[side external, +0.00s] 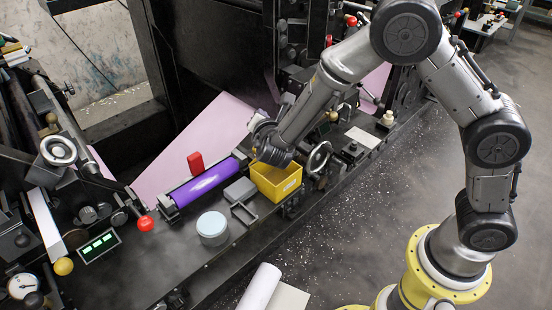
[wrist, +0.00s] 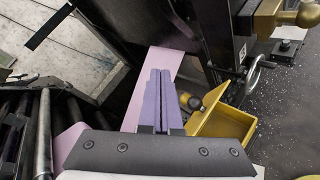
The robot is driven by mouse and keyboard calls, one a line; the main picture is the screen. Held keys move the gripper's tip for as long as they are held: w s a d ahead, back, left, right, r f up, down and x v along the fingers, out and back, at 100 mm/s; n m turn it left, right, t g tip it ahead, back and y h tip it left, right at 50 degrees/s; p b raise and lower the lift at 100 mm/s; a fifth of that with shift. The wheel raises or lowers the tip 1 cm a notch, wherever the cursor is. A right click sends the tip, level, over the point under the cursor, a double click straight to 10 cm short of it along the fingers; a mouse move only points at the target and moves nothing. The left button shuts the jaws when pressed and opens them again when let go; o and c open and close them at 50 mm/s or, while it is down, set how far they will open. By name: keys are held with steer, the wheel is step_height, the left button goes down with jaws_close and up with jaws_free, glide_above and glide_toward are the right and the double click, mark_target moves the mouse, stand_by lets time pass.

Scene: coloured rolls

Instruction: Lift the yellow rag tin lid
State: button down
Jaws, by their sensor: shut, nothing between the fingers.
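The yellow rag tin (side external: 281,187) stands on the dark machine bench, just right of a purple roll. It also shows in the wrist view (wrist: 228,130), right of my fingers. Its yellow lid (wrist: 214,96) appears there as a panel tilted up along the tin's left side, with the tin's inside partly showing. My gripper (wrist: 160,72) is shut and empty, its two long fingers together, left of the lid. In the side view my wrist is over the tin's back left part and hides some of its top; the fingertips cannot be made out there.
A grey block (side external: 239,190) and a round pale-topped tin (side external: 212,228) stand nearby. A handwheel (side external: 319,158) stands close on the tin's right.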

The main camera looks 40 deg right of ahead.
steer(key=s+a+r+n+t+h, duration=0.2)
steer(key=s+a+n+h, duration=0.25)
steer(key=s+n, duration=0.35)
steer(key=s+a+r+n+t+h, duration=0.1)
steer(key=s+a+r+n+h, duration=0.2)
steer(key=s+n+h, duration=0.45)
step_height(320, 180, down, 23)
steer(key=w+n+y, duration=0.2)
steer(key=y, duration=0.1)
steer(key=w+a+r+x, duration=0.1)
steer(key=x, duration=1.2)
steer(key=shift+w+a, duration=0.15)
steer(key=shift+a, duration=0.05)
steer(key=shift+r, duration=0.1)
